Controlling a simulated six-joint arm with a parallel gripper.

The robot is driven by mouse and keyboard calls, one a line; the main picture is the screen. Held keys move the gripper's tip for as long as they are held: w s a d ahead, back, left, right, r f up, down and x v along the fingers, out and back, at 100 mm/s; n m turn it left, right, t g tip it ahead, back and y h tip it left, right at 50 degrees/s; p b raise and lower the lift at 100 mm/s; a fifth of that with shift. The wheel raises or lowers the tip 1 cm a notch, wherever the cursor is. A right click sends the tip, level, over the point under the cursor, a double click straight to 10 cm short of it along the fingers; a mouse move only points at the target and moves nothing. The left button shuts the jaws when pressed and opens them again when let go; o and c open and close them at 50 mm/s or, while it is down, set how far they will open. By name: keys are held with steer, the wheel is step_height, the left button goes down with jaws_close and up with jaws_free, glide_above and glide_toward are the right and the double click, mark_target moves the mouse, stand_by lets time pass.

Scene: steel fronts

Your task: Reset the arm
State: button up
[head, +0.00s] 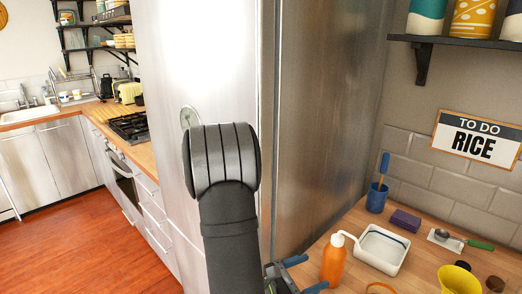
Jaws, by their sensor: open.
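My arm rises in the middle of the head view, with its thick dark joint in front of the tall steel front (325,120). My gripper (307,274) shows low in the picture, at the left edge of the wooden counter (335,235). Its two blue-tipped fingers point right and stand apart, with nothing seen between them. Part of the gripper is cut off by the bottom edge. The fingers are left of an orange bottle (333,264) with a white nozzle; I cannot tell whether they touch it.
The counter holds a white dish (382,250), a blue cup (377,198) with a brush, purple sponges (405,220), a green-handled tool (478,245) and a yellow cup (459,280). A shelf (455,43) hangs above. Open red floor (70,235) lies left.

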mark_target(324, 267)
steer(key=x, duration=0.7)
steer(key=shift+d, duration=0.15)
steer(key=shift+w+d+f, duration=0.1)
steer(key=shift+d+f, duration=0.05)
